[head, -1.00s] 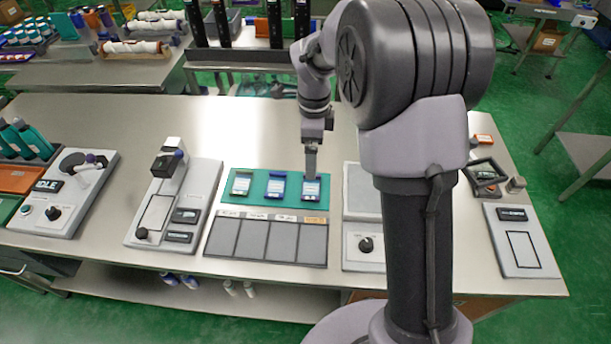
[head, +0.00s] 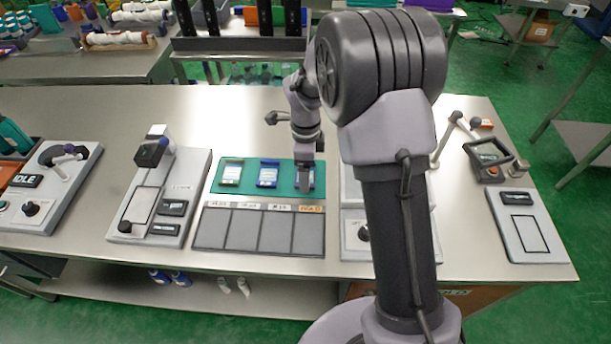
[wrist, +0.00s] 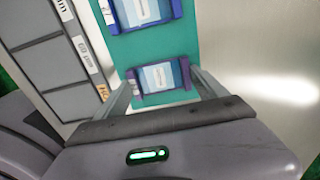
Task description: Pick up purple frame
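The purple frame (wrist: 180,89) with a pale label inside lies on the teal mat (wrist: 174,40) in the wrist view. In the head view the purple frame (head: 312,181) is at the mat's right end, mostly hidden behind my gripper (head: 304,188). My gripper (wrist: 163,74) points down with its two fingers apart, one at each end of the purple frame. I cannot tell whether the fingers touch it. A blue frame (head: 267,174) and a green frame (head: 231,173) lie to its left on the mat.
A grey tray with several compartments (head: 258,231) lies in front of the mat. A grey device (head: 152,205) stands to the left, and another with an IDLE display (head: 27,181) is at far left. A grey panel (head: 523,223) lies at right. Bare metal table is behind the mat.

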